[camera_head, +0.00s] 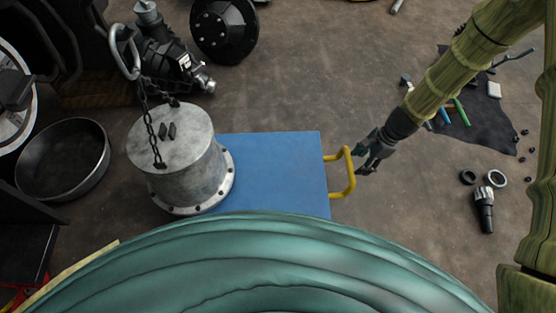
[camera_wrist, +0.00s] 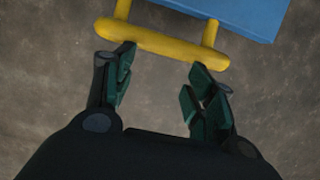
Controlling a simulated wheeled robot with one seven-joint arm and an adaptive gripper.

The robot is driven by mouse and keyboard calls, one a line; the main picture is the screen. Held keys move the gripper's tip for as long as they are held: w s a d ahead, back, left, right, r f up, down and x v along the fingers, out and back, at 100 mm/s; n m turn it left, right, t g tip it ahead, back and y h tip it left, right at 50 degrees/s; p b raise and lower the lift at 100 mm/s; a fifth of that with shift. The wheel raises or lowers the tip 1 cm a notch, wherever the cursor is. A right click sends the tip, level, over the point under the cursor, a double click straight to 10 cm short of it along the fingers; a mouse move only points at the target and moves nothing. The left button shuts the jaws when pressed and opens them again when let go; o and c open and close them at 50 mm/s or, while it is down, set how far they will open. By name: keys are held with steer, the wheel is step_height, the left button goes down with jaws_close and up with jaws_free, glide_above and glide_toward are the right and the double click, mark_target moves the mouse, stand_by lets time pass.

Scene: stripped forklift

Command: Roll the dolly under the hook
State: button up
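The dolly (camera_head: 275,165) is a flat blue platform with a yellow handle (camera_head: 350,173) on its right side. A grey flanged metal cylinder (camera_head: 185,165) stands on its left part. A chain (camera_head: 150,125) runs from the cylinder's top up to a grey metal hook or ring (camera_head: 124,52). My gripper (camera_head: 369,162) is open and empty, just right of the handle. In the wrist view, my gripper (camera_wrist: 162,78) has its fingers apart, with tips close to the yellow handle bar (camera_wrist: 160,43); whether they touch it is unclear. The dolly's blue edge (camera_wrist: 245,14) shows beyond.
A round metal pan (camera_head: 63,160) lies at left. A dark machine part (camera_head: 172,55) and a black disc (camera_head: 224,28) lie behind the dolly. Floor around the handle is clear.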

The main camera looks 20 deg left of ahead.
steer(key=shift+s+a+r+p, duration=0.1)
steer(key=shift+s+a+p, duration=1.45)
steer(key=shift+a, duration=2.25)
steer(key=shift+s+a+f+p, duration=0.1)
steer(key=shift+s+a+p, duration=1.45)
steer(key=shift+a, duration=2.2)
steer(key=shift+s+a+r+p, duration=0.1)
steer(key=shift+s+a+p, duration=0.85)
steer(key=shift+a+p, duration=2.05)
steer(key=shift+w+d, duration=1.35)
steer(key=shift+d, duration=1.75)
step_height(320, 180, up, 9)
steer(key=p, duration=0.7)
steer(key=shift+r+p, duration=0.15)
steer(key=shift+p, duration=0.15)
steer(key=s+d+n+h, duration=0.3)
steer(key=s+d+n, duration=0.8)
steer(key=s+d, duration=1.25)
steer(key=s+d+r+n+t, duration=0.1)
steer(key=s+d+r+n, duration=0.2)
steer(key=s+d+r, duration=0.1)
step_height(320, 180, up, 22)
steer(key=p, duration=2.3)
